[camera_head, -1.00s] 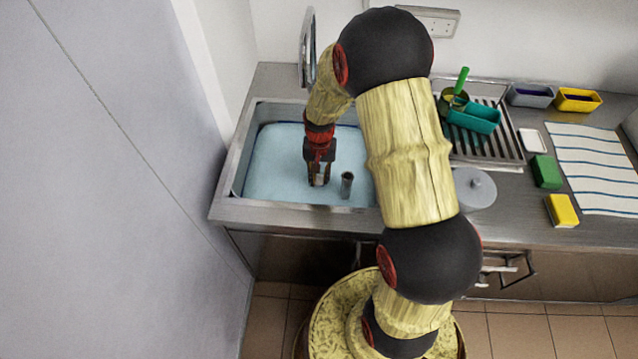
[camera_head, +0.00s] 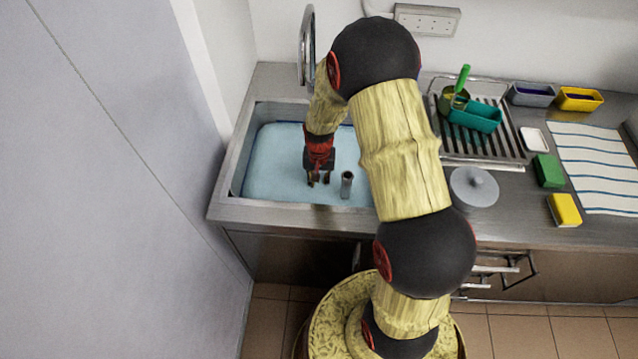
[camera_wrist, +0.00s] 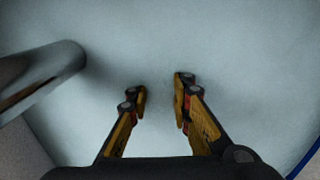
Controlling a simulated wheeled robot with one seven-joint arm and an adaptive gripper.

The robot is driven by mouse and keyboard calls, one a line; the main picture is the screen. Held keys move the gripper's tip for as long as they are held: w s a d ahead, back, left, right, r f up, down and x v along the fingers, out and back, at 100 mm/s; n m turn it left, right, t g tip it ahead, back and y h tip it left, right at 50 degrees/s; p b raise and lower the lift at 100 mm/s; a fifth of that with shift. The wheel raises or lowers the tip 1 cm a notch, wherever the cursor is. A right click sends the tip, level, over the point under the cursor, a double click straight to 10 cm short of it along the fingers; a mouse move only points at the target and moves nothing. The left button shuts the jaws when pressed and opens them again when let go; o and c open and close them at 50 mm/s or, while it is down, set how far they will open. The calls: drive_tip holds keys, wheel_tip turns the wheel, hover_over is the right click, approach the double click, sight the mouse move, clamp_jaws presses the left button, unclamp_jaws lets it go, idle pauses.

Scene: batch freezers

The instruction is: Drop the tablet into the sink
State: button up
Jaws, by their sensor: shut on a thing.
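The sink (camera_head: 226,190) is a steel basin at the left of the counter, filled with pale blue water (camera_head: 275,165). My gripper (camera_head: 319,181) points down inside the sink's outline, over the water, just left of an upright grey pipe (camera_head: 346,184). In the wrist view my gripper's fingertips (camera_wrist: 160,97) stand part-way apart, shut on the tablet. I cannot make out the tablet's outline between them against the pale water.
The grey pipe also shows at the left of the wrist view (camera_wrist: 35,78), close to the fingers. A tap (camera_head: 306,45) stands behind the sink. A grey lid (camera_head: 474,187), a teal tub (camera_head: 475,117) and sponges (camera_head: 564,210) lie to the right.

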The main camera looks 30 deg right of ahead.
drive_tip(key=o, duration=0.9)
drive_tip(key=shift+o, duration=0.2)
wheel_tip(320, 180, up, 13)
drive_tip(key=p, duration=0.4)
wheel_tip(320, 180, up, 8)
drive_tip(key=n+t, duration=0.1)
hover_over(319, 187)
drive_tip(key=a, duration=0.2)
drive_tip(key=s+a+r+n+t, duration=0.2)
drive_tip(key=s+a+r+n, duration=0.1)
drive_tip(key=s+r, duration=0.7)
drive_tip(key=s+a+r+n+t, duration=0.2)
drive_tip(key=s+a+r, duration=0.3)
drive_tip(key=s+r, duration=0.5)
drive_tip(key=shift+s+a+n+t, duration=0.25)
drive_tip(key=shift+s+n+t, duration=0.05)
drive_tip(key=shift+s+n, duration=0.1)
drive_tip(key=shift+r, duration=0.1)
